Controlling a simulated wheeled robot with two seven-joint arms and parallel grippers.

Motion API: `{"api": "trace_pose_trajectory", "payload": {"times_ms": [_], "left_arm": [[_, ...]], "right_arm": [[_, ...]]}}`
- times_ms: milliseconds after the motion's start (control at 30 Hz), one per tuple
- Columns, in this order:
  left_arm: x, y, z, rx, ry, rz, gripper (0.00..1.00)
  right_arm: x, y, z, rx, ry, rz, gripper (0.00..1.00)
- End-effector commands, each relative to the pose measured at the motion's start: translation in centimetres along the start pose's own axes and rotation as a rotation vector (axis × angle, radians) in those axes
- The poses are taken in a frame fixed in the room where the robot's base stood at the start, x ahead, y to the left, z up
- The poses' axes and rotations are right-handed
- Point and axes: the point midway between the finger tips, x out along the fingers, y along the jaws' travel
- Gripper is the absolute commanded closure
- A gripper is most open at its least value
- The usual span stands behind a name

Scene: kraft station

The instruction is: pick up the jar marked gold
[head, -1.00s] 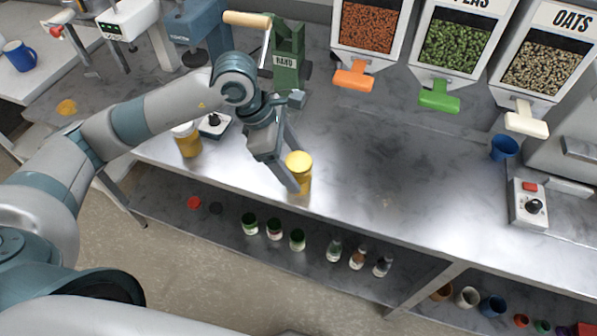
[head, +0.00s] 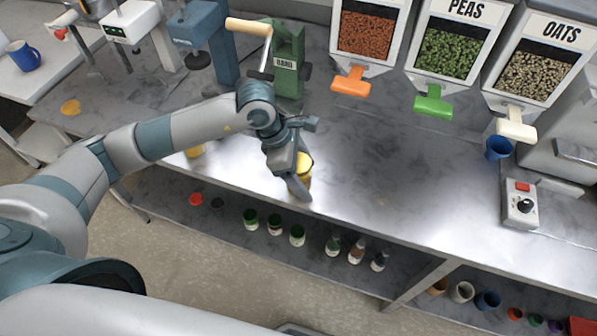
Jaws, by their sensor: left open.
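A jar with a yellow-gold lid (head: 304,160) stands upright near the front edge of the steel counter. My left gripper (head: 300,185) is open and comes down over this jar, covering its left side. One finger crosses in front of the jar. I cannot tell whether it touches the jar, and the other finger is hidden. A second yellowish jar (head: 195,151) stands further left, mostly hidden behind my left arm. No marking can be read on either jar. My right gripper is not in view.
A green hand-crank machine (head: 287,60) stands behind the gripper. Dispensers with orange, green (head: 433,103) and cream handles line the back. A blue cup (head: 498,148) and switch box (head: 520,204) stand right. Several small jars sit on the lower shelf. The counter's middle is clear.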

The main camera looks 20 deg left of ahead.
Motion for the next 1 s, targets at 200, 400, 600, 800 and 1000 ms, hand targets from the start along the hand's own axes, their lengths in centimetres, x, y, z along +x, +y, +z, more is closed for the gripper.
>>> {"api": "trace_pose_trajectory", "payload": {"times_ms": [200,400,600,800,1000], "left_arm": [[0.05,0.01,-0.03,0.0,0.0,0.0,0.28],[0.03,0.01,-0.04,0.0,0.0,0.0,0.28],[0.01,0.02,-0.04,0.0,0.001,0.001,0.71],[-0.05,0.06,0.01,0.001,-0.001,0.002,0.85],[-0.25,0.11,0.11,0.001,-0.001,0.003,0.85]], "right_arm": [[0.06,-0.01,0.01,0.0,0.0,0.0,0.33],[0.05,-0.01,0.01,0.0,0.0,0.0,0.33],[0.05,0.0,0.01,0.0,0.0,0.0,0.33],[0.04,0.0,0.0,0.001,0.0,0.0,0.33],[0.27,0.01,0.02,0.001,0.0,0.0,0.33]]}}
